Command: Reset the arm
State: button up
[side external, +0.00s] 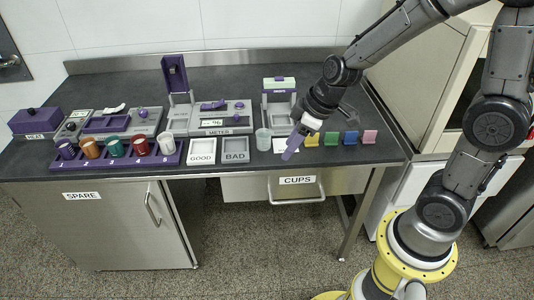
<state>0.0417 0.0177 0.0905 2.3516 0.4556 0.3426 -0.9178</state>
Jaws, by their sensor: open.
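My gripper (294,146) hangs over the front right part of the dark bench (225,92), beside a clear cup (263,140). Its jaws are open, and a purple part shows at its tip. I cannot tell whether its tip touches anything. A white card or tile under the tip is partly hidden by it. My arm reaches in from the right.
A purple rack (120,158) with several coloured cups stands at the front left. GOOD (202,152) and BAD (235,150) trays lie at the front middle. The METER device (212,117) is behind them. Small coloured blocks (350,137) stand right of my gripper. The CUPS drawer (297,180) is below.

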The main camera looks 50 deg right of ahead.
jog(key=s+d+r+m, duration=0.1)
jog(key=s+r+m, duration=0.1)
jog(key=s+r, duration=0.4)
jog(key=s+d+r+m+t+h, duration=0.1)
jog(key=s+r+m, duration=0.2)
jog(key=s, duration=0.8)
notch_tip(320, 180, up, 3)
jog(key=shift+s+f+h, duration=0.15)
jog(key=shift+h, duration=0.15)
